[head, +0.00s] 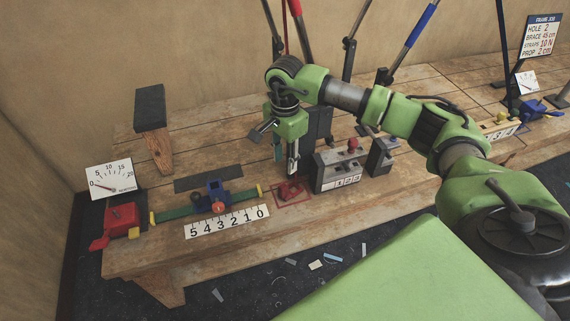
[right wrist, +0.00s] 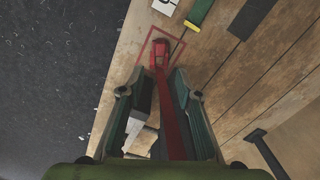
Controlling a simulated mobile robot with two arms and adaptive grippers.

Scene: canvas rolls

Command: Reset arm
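My right gripper (head: 280,152) hangs over the bench, above and just behind a small red piece (head: 289,190) inside a red outlined square. Its fingers are spread apart and nothing is clamped in them. In the right wrist view my right gripper (right wrist: 158,93) is open, and the red piece (right wrist: 161,52) lies ahead of the fingertips. A long red bar (right wrist: 176,120) runs from near it back between the fingers; I cannot tell whether it touches them. My left gripper is not in view.
The wooden bench (head: 150,235) holds a grey block device with a number strip (head: 342,181) close right of the gripper. A green slide with a blue carriage (head: 216,193), a number scale (head: 227,222), a red clamp (head: 121,218) and a gauge (head: 112,179) stand left. Upright levers rise behind.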

